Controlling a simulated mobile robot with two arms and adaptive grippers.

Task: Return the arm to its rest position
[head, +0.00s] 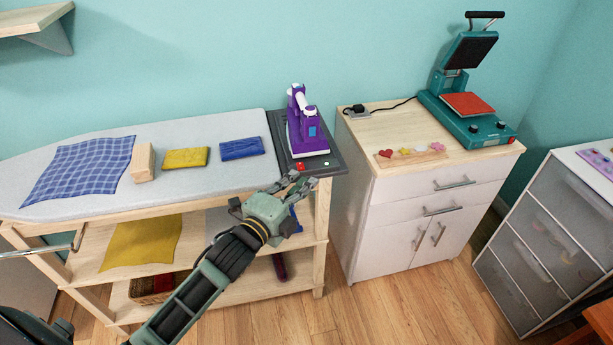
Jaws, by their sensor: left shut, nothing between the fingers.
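My left arm comes in from the bottom left, and its gripper (300,184) is shut and empty. The gripper shows in front of the ironing table's right end, just below the dark iron rest (328,165) in the picture. A purple iron (311,136) stands on that rest. The gripper appears apart from the iron. Part of the shelves under the table is hidden behind my arm. My right gripper is not in view.
The ironing board (75,205) holds a plaid cloth (85,168), a wooden block (143,162), a yellow cloth (186,158) and a blue cloth (241,148). A white cabinet (385,205) bears a teal heat press (470,125). Grey drawers (545,235) stand right. Floor (400,310) shows clear in front.

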